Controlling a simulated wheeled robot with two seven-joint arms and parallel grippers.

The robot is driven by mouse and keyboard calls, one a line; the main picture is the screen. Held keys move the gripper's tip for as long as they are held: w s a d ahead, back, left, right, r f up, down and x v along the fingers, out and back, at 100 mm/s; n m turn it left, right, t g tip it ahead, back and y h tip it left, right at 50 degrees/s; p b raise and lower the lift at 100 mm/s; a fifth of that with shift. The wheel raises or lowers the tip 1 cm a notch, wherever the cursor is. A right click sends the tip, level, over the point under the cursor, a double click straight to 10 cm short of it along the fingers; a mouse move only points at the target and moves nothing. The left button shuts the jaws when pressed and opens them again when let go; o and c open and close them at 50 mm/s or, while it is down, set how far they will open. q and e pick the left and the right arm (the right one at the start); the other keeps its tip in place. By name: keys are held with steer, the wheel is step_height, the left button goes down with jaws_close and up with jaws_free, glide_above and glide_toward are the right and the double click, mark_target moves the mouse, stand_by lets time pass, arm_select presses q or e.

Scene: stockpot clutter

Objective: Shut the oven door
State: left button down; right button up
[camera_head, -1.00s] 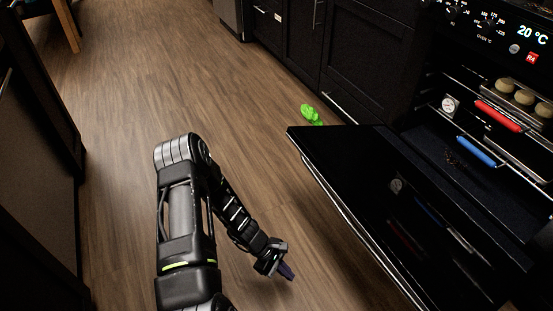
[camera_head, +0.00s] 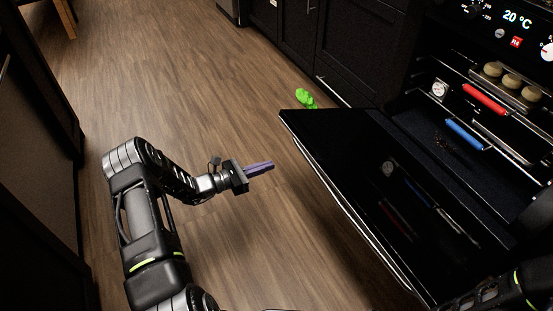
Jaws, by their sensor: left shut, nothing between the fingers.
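The oven (camera_head: 415,119) stands at the right with its black door (camera_head: 375,185) swung down and open, reaching out over the floor. The door's metal handle (camera_head: 352,217) runs along its outer edge. My left gripper (camera_head: 270,166) is shut and empty, with purple fingers pointing right, left of the door and apart from it. Part of my right arm shows in the lower right corner, in front of the door's near end; its gripper cannot be made out.
Inside the oven are racks with a red bar (camera_head: 485,99), a blue bar (camera_head: 464,134), a round dial (camera_head: 439,90) and several round buns (camera_head: 511,81). A bright green object (camera_head: 306,98) lies on the floor beyond the door. Dark cabinets (camera_head: 365,45) line the back. The wood floor (camera_head: 190,75) is otherwise open.

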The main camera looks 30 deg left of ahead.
arm_select(q)
steer(key=w+d+r+b, duration=0.3)
steer(key=w+d, duration=0.3)
steer(key=w, duration=0.2)
steer(key=shift+w+d, duration=0.15)
steer(key=shift+w, duration=0.1)
steer(key=shift+r, duration=0.2)
